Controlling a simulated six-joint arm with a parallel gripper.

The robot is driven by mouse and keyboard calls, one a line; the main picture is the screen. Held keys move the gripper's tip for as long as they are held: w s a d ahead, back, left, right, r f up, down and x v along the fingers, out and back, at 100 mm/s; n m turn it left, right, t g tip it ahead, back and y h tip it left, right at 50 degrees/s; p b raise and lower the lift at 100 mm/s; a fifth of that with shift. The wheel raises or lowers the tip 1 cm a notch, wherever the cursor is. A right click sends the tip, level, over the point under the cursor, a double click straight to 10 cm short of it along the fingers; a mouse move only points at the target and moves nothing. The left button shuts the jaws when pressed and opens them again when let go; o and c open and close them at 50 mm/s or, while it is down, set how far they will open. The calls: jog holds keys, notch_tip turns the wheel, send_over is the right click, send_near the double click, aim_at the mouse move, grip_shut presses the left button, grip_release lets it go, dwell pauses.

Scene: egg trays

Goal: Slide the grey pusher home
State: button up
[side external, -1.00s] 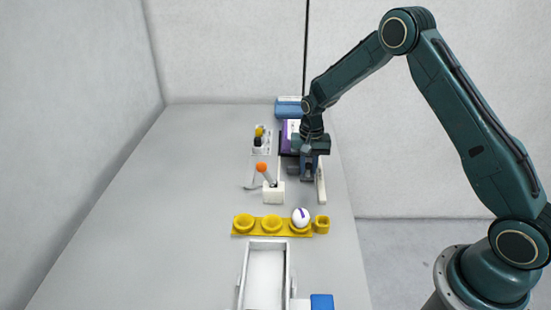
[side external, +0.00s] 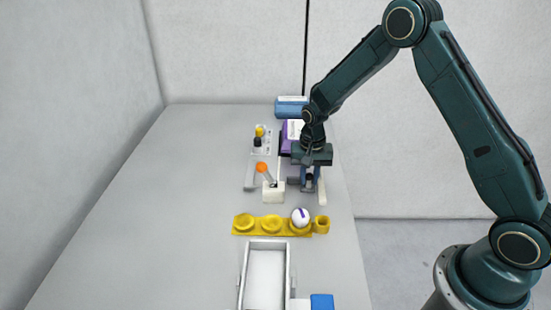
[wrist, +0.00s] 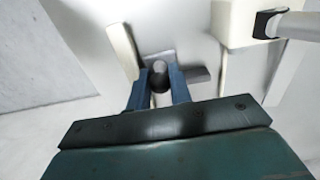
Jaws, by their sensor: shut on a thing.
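The grey pusher (side external: 293,181) is a low grey bar on the table between a cream rail and a cream block. My gripper also shows in the wrist view (wrist: 160,85). The fingers hide part of the bar, and the pusher's far end is not clear.
A cream rail (side external: 323,194) runs close on the right. A cream block (side external: 274,196) holds a tilted rod with an orange ball (side external: 262,167). A yellow cup strip (side external: 258,230) carries a white egg (side external: 300,216); a white tray (side external: 240,285) lies nearer. The left table is clear.

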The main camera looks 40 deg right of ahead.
jog(key=shift+s+a, duration=1.3)
jog(key=shift+a, duration=0.1)
jog(key=o, duration=0.8)
jog(key=shift+r, duration=3)
jog(key=shift+r, duration=4.3)
jog(key=shift+r, duration=1.75)
jog(key=shift+f, duration=1.75)
